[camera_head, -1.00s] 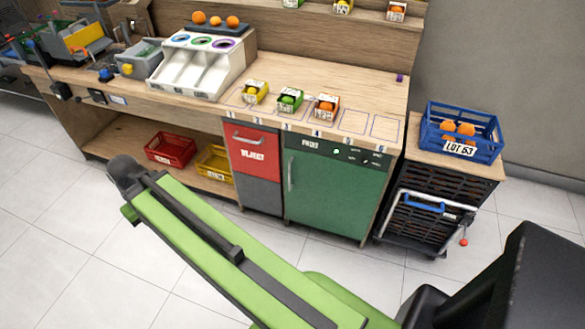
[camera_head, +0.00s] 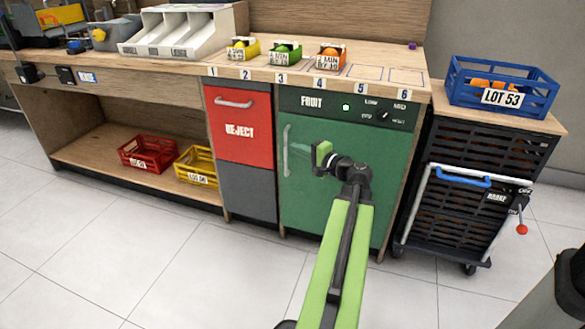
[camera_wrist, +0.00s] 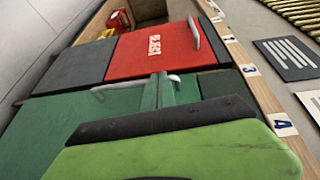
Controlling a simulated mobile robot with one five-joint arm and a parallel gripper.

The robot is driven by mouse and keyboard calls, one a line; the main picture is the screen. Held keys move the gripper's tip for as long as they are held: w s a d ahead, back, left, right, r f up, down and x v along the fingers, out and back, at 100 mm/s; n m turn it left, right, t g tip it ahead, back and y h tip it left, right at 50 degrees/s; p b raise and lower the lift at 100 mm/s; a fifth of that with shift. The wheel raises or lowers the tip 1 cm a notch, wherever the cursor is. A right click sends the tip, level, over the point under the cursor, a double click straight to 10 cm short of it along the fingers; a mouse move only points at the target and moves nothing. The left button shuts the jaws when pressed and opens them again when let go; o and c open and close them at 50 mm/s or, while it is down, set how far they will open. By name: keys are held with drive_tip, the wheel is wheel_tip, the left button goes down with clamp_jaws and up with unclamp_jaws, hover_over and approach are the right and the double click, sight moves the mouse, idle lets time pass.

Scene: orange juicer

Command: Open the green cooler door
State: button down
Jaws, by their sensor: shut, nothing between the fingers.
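The green cooler door (camera_head: 330,190) is closed under the counter, below the FRUIT panel. Its pale vertical handle (camera_head: 286,150) is on the door's left side. My gripper (camera_head: 300,149) is in front of the door's upper part, just right of the handle, with its fingers pointing left toward it. In the wrist view my gripper (camera_wrist: 159,90) is shut and empty, its two green fingers together. The handle (camera_wrist: 108,87) passes behind the fingers there, partly hidden. I cannot tell whether the fingers touch it.
The red REJECT bin front (camera_head: 238,125) is left of the cooler. A black crate trolley (camera_head: 470,195) stands to the right, with a blue crate (camera_head: 500,90) above it. Red (camera_head: 148,153) and yellow (camera_head: 197,166) crates sit on the low shelf. The tiled floor (camera_head: 150,250) in front is clear.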

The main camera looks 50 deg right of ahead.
sight(294, 138)
drive_tip(key=s+d+m+h, duration=0.2)
drive_tip(key=s+d, duration=0.2)
drive_tip(key=shift+t, duration=0.3)
drive_tip(key=x, duration=1)
drive_tip(key=shift+a+f+b, duration=0.3)
drive_tip(key=shift+a, duration=0.05)
